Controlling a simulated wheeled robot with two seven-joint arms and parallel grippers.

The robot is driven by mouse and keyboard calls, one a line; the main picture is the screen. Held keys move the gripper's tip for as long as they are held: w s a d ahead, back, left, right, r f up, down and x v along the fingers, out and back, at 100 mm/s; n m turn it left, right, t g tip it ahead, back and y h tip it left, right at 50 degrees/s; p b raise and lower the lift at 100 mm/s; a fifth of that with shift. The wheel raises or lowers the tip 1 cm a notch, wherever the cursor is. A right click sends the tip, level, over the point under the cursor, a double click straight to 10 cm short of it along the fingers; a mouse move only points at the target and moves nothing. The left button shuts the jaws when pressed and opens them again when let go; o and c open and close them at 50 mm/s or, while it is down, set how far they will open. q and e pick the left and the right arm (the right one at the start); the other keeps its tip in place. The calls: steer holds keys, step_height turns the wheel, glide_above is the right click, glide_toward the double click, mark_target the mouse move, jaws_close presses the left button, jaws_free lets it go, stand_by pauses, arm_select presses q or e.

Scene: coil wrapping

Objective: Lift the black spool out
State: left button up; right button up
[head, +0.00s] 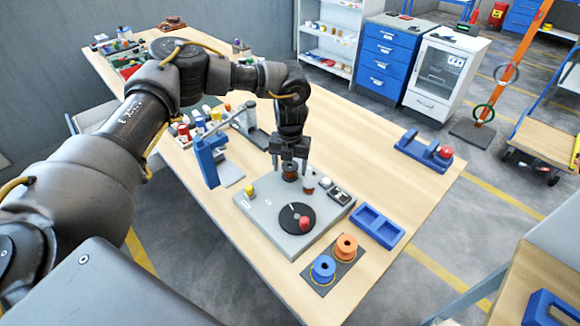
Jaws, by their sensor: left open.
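A small dark spool (290,174) with a brownish band stands at the back of the grey winding unit (262,222). I take it for the black spool; its lower part is hard to make out. My left gripper (289,168) points straight down over it and is open, its fingertips at about the height of the spool's top. I cannot tell whether the fingers touch it. My right gripper is not in view.
The winding unit bears a black disc (292,215) with a red knob (304,223), plus a yellow button (250,191). Blue (323,268) and orange (346,245) spools sit on a dark mat, near an empty blue tray (376,227). A blue press (207,160) stands left. The table's right side is mostly clear.

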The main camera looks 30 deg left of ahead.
mark_target(290, 168)
arm_select(q)
steer(key=shift+f, duration=0.45)
steer(key=c, duration=1.1)
steer(key=shift+o, duration=0.2)
steer(key=shift+r, duration=0.1)
steer(key=shift+r, duration=0.25)
step_height(290, 168, up, 8)
steer(key=b, duration=0.3)
steer(key=shift+r, duration=0.7)
